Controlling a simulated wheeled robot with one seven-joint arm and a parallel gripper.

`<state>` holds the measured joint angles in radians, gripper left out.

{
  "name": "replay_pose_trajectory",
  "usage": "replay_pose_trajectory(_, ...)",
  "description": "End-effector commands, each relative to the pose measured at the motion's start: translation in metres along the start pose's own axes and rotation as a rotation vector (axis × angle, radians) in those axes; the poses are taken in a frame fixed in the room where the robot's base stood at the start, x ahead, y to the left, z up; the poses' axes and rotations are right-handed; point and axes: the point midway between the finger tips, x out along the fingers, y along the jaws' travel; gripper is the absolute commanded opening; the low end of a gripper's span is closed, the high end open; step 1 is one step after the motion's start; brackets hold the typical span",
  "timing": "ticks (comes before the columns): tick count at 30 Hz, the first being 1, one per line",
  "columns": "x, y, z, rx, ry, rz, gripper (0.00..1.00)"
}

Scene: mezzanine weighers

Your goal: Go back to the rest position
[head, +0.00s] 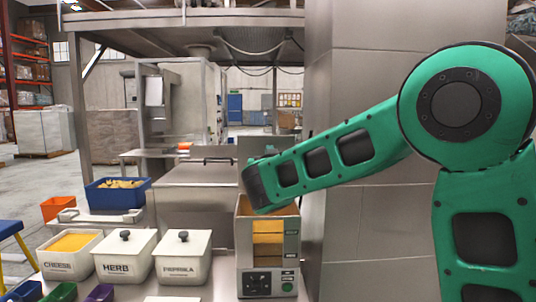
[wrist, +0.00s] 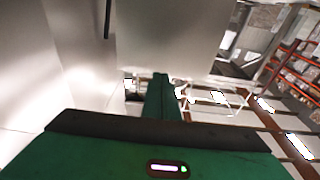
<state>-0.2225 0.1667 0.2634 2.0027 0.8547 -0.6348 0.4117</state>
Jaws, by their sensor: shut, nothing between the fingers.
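My gripper (wrist: 161,80) shows in the wrist view, its narrow fingers together in the middle above the wide green hand with a dark edge. It is shut and nothing is seen in it. That end is just above a steel dispenser with amber panels (head: 268,245). I cannot make out the fingers in the head view.
White lidded tubs marked HERB (head: 124,262) and PAPRIKA (head: 183,263) and an open CHEESE tub (head: 70,262) stand on the counter at the left. Behind are a blue bin (head: 117,198) and an orange bin (head: 57,209). A steel column (head: 365,235) stands close behind my arm.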

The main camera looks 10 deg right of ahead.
Motion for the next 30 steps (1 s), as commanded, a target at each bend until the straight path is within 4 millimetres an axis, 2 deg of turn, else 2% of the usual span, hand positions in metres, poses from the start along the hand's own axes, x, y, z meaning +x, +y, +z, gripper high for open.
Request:
replay_pose_trajectory(3, -0.026, -0.001, -0.004, 0.0, 0.001, -0.003, 0.0)
replay_pose_trajectory(9, -0.057, -0.001, -0.007, 0.0, -0.001, -0.002, 0.0)
replay_pose_trajectory(14, -0.069, 0.0, -0.009, 0.0, -0.001, 0.0, 0.0)
replay_pose_trajectory(17, -0.071, 0.012, -0.004, -0.004, -0.024, 0.021, 0.0)
replay_pose_trajectory(20, -0.072, 0.045, 0.009, -0.015, -0.091, 0.076, 0.0)
replay_pose_trajectory(23, -0.079, 0.096, 0.034, -0.028, -0.21, 0.162, 0.0)
replay_pose_trajectory(24, -0.085, 0.119, 0.046, -0.033, -0.267, 0.198, 0.0)
replay_pose_trajectory(26, -0.098, 0.152, 0.064, -0.037, -0.358, 0.252, 0.0)
replay_pose_trajectory(30, -0.141, 0.222, 0.106, -0.031, -0.58, 0.358, 0.0)
